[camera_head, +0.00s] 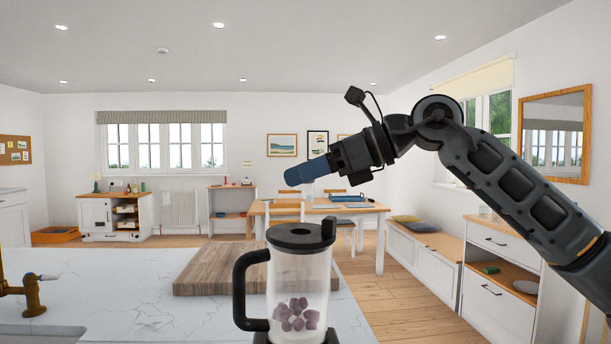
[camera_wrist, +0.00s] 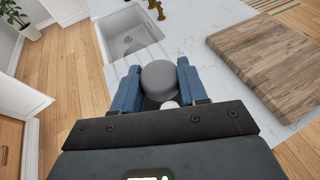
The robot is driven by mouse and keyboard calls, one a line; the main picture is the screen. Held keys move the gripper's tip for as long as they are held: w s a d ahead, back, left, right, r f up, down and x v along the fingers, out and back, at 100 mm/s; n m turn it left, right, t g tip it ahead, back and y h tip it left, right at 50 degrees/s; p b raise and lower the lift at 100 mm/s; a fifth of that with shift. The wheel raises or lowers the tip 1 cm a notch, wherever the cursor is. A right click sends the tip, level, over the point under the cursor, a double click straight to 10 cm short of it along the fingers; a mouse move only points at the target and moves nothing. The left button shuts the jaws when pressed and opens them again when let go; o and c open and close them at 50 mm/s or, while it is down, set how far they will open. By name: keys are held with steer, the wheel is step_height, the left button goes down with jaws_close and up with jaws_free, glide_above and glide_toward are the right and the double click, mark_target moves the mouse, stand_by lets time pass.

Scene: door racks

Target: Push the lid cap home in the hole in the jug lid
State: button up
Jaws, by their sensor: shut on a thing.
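The clear jug (camera_head: 315,270) stands upright in the head view, with a black handle on its left and purple chunks inside. Its black lid (camera_head: 280,237) is on top, with the hole (camera_head: 301,231) showing near its middle. My gripper (camera_head: 296,176) has blue fingers and is above the jug lid in the picture, well apart from it, pointing left. In the wrist view, my gripper (camera_wrist: 157,88) is shut on the round grey lid cap (camera_wrist: 160,77). The cap cannot be made out clearly in the head view. The jug does not show in the wrist view.
A wooden board (camera_head: 215,268) lies on the white marble counter (camera_head: 140,300) behind and left of the jug. A brass tap (camera_head: 33,295) and a sink (camera_wrist: 132,32) are off to the side. A dining table (camera_head: 375,209) stands farther back. The air around the gripper looks free.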

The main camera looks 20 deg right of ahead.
steer(key=shift+w+f+b, duration=0.1)
steer(key=shift+f+b, duration=2.15)
steer(key=shift+f, duration=0.7)
steer(key=shift+b, duration=0.75)
steer(key=shift+f+b, duration=0.8)
steer(key=shift+f, duration=0.15)
steer(key=o, duration=1.1)
steer(key=shift+f, duration=0.1)
steer(key=v, duration=0.8)
steer(key=shift+a+b, duration=0.1)
steer(key=shift+b, duration=0.25)
